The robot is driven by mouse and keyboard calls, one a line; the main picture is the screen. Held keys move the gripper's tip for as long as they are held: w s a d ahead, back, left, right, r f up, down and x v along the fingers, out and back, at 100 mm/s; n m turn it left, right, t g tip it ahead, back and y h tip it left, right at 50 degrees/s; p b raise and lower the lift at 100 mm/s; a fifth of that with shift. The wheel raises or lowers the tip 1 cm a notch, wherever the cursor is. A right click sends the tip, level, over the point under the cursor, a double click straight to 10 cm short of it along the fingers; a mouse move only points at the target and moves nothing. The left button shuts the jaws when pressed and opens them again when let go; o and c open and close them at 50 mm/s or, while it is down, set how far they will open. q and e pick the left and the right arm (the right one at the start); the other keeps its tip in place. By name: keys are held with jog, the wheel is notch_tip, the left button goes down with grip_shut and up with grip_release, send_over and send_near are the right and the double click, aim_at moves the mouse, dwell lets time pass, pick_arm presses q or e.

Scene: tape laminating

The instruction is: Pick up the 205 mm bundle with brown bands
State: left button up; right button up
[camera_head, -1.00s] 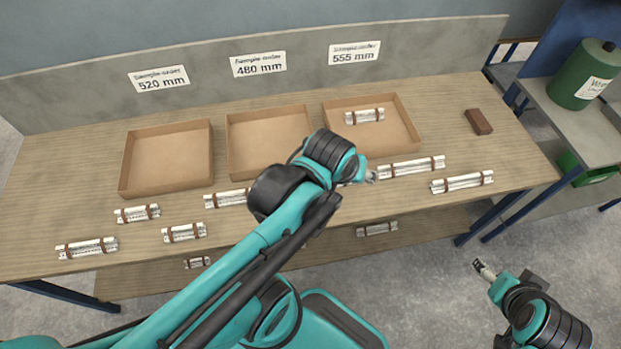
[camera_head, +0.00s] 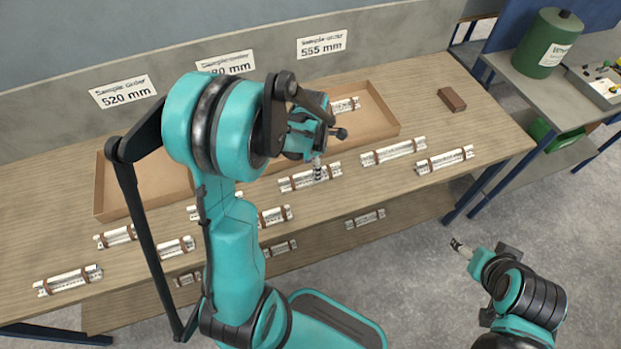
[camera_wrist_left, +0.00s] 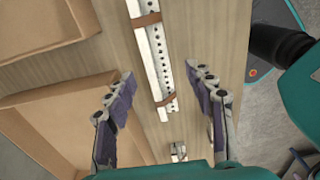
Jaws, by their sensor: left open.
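Several pale, perforated bundles with brown bands lie on the wooden table; their lengths cannot be read. My left gripper (camera_head: 318,170) is at one bundle (camera_head: 296,182) in the middle of the row. In the left wrist view this bundle (camera_wrist_left: 152,48) runs between and beyond the fingertips of my open left gripper (camera_wrist_left: 160,74), with no visible contact. A small part of another bundle (camera_wrist_left: 177,151) shows nearer the wrist. Other bundles lie right (camera_head: 393,152), far right (camera_head: 445,159) and far left (camera_head: 68,280). My right gripper (camera_head: 460,247) is off the table; its jaw state is unclear.
Cardboard trays stand along the back; the left tray (camera_head: 112,187) and right tray (camera_head: 385,112) show, and my left arm hides much of the middle. A bundle (camera_head: 344,105) lies in the right tray. A brown block (camera_head: 452,99) sits at the back right. More bundles lie on the lower shelf.

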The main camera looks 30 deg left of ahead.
aim_at(311, 179)
pick_arm(q)
jog(key=f+b, duration=0.2)
jog(key=f, duration=0.3)
jog(key=shift+a+f, duration=0.15)
jog(key=shift+a, duration=0.05)
grip_shut()
jog(key=shift+r, duration=0.25)
